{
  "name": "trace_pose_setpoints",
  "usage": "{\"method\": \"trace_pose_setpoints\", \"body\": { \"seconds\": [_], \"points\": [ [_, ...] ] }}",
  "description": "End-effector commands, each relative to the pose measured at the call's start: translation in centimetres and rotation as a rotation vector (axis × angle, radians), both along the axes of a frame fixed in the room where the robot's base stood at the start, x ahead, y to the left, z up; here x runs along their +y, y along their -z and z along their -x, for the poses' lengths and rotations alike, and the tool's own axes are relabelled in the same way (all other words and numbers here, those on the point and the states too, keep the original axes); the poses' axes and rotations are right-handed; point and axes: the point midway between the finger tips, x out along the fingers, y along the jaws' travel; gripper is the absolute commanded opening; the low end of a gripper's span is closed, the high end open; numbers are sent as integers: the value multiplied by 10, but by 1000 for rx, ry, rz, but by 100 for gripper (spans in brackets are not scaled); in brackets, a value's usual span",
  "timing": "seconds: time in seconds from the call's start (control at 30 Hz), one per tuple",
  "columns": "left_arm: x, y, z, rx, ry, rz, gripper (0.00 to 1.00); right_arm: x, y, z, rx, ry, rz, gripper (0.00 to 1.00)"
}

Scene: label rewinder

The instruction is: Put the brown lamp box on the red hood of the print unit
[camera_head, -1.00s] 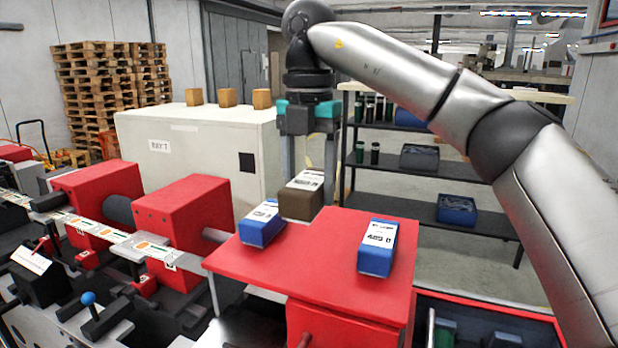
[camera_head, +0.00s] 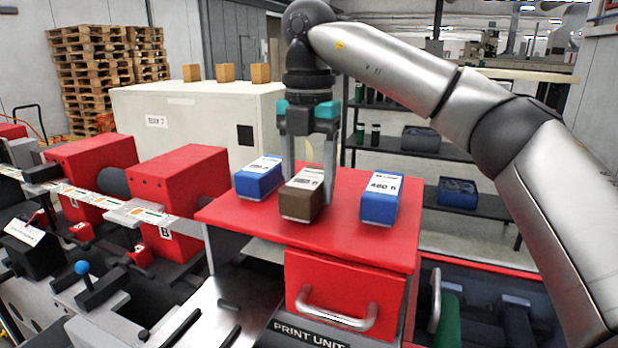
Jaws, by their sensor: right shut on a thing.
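The brown lamp box (camera_head: 301,200) has a white label on top and is between two blue boxes over the red hood (camera_head: 345,242) of the print unit. My right gripper (camera_head: 309,172) comes down from above and is shut on the brown box. The box's underside appears at or just above the hood; I cannot tell if it touches. One blue box (camera_head: 259,178) stands on the hood to the left, another blue box (camera_head: 381,199) to the right, both with white labels. My left gripper is not in view.
A white cabinet (camera_head: 190,125) with three small cardboard boxes stands behind. A dark shelf rack (camera_head: 470,205) is at the back right. Red press units (camera_head: 178,190) line the left. The hood's front strip is bare above a drawer handle (camera_head: 337,317).

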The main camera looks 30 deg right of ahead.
Motion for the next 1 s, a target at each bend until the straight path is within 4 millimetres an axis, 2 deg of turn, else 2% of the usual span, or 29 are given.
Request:
{"method": "trace_pose_setpoints", "body": {
  "seconds": [0.87, 0.9, 1.0],
  "points": [
    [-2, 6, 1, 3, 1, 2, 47, 0, 8, 0, -1, 0, -1, 0],
    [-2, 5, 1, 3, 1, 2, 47, 0, 7, 0, -1, 0, -1, 66],
    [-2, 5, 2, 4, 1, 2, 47, 0, 7, 0, -1, 0, -1, 77]
  ]
}}
